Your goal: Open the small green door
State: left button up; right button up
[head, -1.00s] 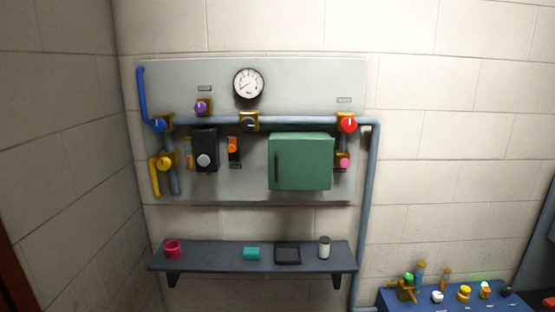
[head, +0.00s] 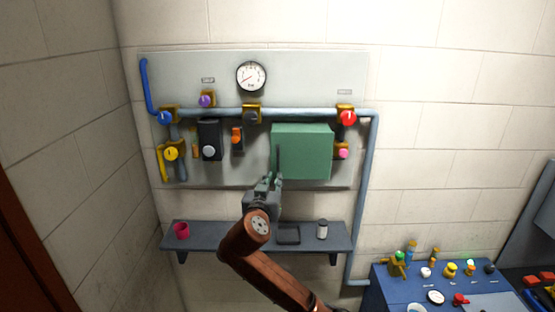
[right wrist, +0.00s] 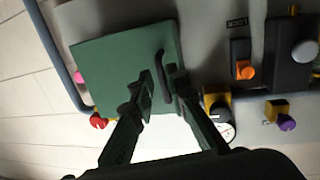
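The small green door (head: 308,150) is the front of a green box on the grey wall panel, and it looks closed. Its dark upright handle (head: 280,158) is at the door's left side. My right gripper (head: 269,181) is at the handle's lower end. In the right wrist view the green door (right wrist: 105,65) fills the upper left, and the handle (right wrist: 161,66) lies between the two fingertips of my right gripper (right wrist: 160,78). The fingers are apart; I cannot tell whether either touches the handle. My left gripper is not in view.
Valves, switches and a gauge (head: 251,76) surround the box. A blue console (head: 385,292) stands at the lower right.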

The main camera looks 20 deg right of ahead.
aim_at(278, 161)
jog(key=w+d+r+p, duration=0.1)
jog(key=w, duration=0.1)
jog(key=w+d+r+p, duration=0.2)
jog(key=w, duration=0.1)
jog(key=shift+w+r, duration=0.15)
jog(key=shift+w, duration=0.15)
jog(key=shift+w+d, duration=0.1)
jog(key=shift+w, duration=0.2)
jog(key=shift+c, duration=0.6)
grip_shut()
jog(key=shift+f+t, duration=0.2)
jog(key=shift+t, duration=0.1)
